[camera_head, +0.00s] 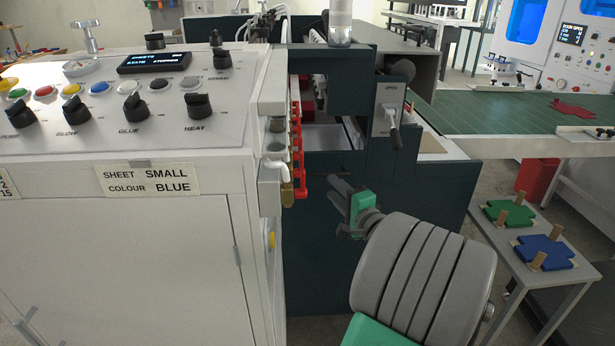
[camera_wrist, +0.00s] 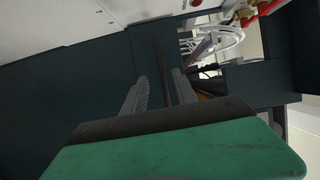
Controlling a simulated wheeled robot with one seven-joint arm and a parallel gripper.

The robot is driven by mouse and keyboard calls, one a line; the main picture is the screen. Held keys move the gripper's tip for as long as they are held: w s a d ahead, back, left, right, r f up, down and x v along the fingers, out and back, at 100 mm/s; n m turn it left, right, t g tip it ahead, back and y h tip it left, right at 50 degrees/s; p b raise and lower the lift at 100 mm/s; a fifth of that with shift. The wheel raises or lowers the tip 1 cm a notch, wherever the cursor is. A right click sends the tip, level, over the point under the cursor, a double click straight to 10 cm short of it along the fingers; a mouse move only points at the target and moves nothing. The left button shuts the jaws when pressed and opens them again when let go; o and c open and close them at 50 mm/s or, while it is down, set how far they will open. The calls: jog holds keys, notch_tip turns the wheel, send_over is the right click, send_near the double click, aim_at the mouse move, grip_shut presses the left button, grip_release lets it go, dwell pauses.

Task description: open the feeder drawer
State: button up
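The feeder drawer appears as the dark blue front panel (camera_head: 315,255) low on the machine, right of the white console; it also fills much of the wrist view (camera_wrist: 85,85). A thin dark bar handle (camera_head: 328,177) runs along its upper part. In the wrist view the handle (camera_wrist: 160,55) runs lengthwise between my fingers and beyond their tips. My gripper (camera_head: 338,192) is just below and right of the handle in the head view. In the wrist view my gripper (camera_wrist: 160,85) has its fingers apart, with gaps beside the bar. No contact is visible.
The white console (camera_head: 120,240) stands close on the left, with red and brass fittings (camera_head: 297,150) on its edge. A lever marked OPEN (camera_head: 391,125) is above right. A green conveyor (camera_head: 500,115) and a low table with green and blue pieces (camera_head: 545,252) are right.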

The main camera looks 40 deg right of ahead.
aim_at(324, 175)
jog(key=shift+m, duration=0.3)
jog(key=w, duration=0.2)
jog(key=w+d, duration=0.1)
jog(key=w, duration=0.2)
jog(key=w+d, duration=0.1)
jog(key=w, duration=0.1)
jog(key=shift+w+d+r+p, duration=0.15)
jog(key=shift+w+d+p, duration=0.05)
jog(key=shift+p, duration=0.1)
jog(key=shift+c, duration=0.2)
grip_shut()
dwell(0.6)
